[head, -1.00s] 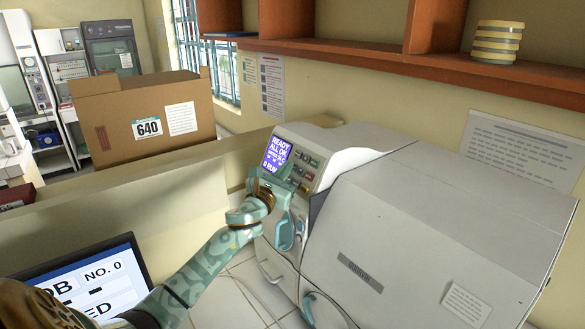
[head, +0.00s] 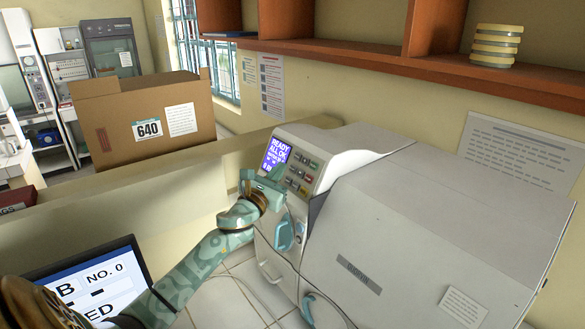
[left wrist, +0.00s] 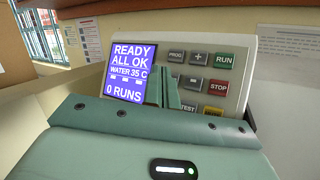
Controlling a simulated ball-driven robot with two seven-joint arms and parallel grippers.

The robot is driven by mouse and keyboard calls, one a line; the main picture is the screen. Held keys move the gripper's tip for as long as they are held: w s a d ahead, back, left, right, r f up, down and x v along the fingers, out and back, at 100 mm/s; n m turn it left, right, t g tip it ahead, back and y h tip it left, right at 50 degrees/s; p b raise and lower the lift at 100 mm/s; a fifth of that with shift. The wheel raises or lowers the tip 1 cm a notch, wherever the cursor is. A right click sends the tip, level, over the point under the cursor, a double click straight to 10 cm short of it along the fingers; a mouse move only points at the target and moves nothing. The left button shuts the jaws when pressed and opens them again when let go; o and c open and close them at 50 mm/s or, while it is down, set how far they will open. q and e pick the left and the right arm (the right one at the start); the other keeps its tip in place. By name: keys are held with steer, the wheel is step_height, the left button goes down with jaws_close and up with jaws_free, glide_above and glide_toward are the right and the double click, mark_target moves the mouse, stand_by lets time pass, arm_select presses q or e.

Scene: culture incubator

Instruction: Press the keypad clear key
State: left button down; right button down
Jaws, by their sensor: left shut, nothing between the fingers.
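The keypad (head: 301,175) is a block of several small keys on the sloped panel of a pale machine, right of its blue screen (head: 276,154). In the left wrist view, the screen (left wrist: 130,72) reads READY, ALL OK, WATER 35 C, 0 RUNS. Legible keys include PROG (left wrist: 176,56), RUN (left wrist: 223,60), STOP (left wrist: 217,87) and TEST (left wrist: 187,107). I cannot read a clear key; the fingers cover part of the keypad's left side. My left gripper (head: 265,178) is shut and empty, in front of the panel; its fingers also show in the wrist view (left wrist: 165,89). Contact cannot be told.
The machine's large pale body (head: 420,215) fills the right side. A low partition (head: 110,205) runs behind my left arm, with a cardboard box (head: 140,110) beyond it. A monitor (head: 90,285) stands at the lower left. A wooden shelf (head: 350,52) overhangs the machine.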

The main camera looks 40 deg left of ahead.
arm_select(q)
steer(key=s, duration=0.1)
steer(key=s+r+p, duration=0.1)
steer(key=s+a+r, duration=0.1)
steer(key=shift+s+p, duration=0.35)
steer(key=shift+p, duration=0.05)
steer(key=shift+f, duration=0.1)
stand_by(0.6)
